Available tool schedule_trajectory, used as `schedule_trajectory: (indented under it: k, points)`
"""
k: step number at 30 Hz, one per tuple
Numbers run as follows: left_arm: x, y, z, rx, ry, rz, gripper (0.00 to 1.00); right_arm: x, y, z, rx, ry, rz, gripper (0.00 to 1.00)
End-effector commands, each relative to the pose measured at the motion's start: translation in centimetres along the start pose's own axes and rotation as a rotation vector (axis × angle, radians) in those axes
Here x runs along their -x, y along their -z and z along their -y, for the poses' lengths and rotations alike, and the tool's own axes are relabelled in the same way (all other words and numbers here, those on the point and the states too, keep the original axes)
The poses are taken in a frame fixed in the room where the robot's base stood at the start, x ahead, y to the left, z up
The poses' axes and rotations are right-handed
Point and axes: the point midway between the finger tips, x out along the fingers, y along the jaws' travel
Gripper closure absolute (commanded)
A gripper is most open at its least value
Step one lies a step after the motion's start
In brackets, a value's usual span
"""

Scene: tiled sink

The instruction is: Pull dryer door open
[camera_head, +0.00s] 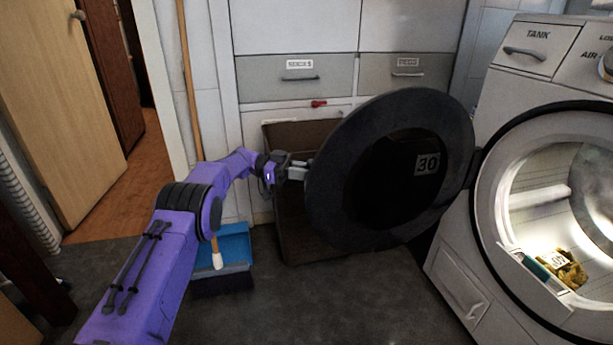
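The dryer (490,150) stands at the right. Its round dark door (330,190), marked "30", is swung wide open to the left, with its hinge side near the dryer's front. The lit drum opening (540,200) is exposed, with a yellow and teal item at its lower edge. My purple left arm comes in from the lower left. My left gripper (300,170) is at the door's left rim, its fingertips close to or touching it. The door partly hides the fingertips, so I cannot tell if they grip it. My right gripper is not in view.
A blue dustpan (232,243) and a dark brush (222,283) are on the floor behind my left arm. A brown bin (290,225) stands behind the door, below drawers (297,77). An open wooden door (60,110) is at the left. Dark floor is clear in front.

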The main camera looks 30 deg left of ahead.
Motion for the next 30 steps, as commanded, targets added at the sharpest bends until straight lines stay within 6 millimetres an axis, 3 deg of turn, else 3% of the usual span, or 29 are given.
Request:
schedule_trajectory:
  k: [1,9,10,11,12,30]
  points:
    - [-0.8,0.3,0.0,-0.005,-0.012,-0.006,1.0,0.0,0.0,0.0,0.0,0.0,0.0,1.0]
    - [-0.8,0.3,0.0,-0.005,-0.012,-0.006,1.0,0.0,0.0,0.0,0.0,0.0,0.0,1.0]
    - [-0.8,0.3,0.0,-0.005,-0.012,-0.006,0.71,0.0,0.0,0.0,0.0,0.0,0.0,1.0]
    - [-0.8,0.3,0.0,-0.005,-0.012,-0.006,0.62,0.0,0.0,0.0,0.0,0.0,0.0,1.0]
    - [-0.8,0.3,0.0,-0.005,-0.011,-0.006,0.58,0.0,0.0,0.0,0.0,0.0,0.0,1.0]
    - [0.3,0.1,-0.2,-0.002,0.003,0.0,0.58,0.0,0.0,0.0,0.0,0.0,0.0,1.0]
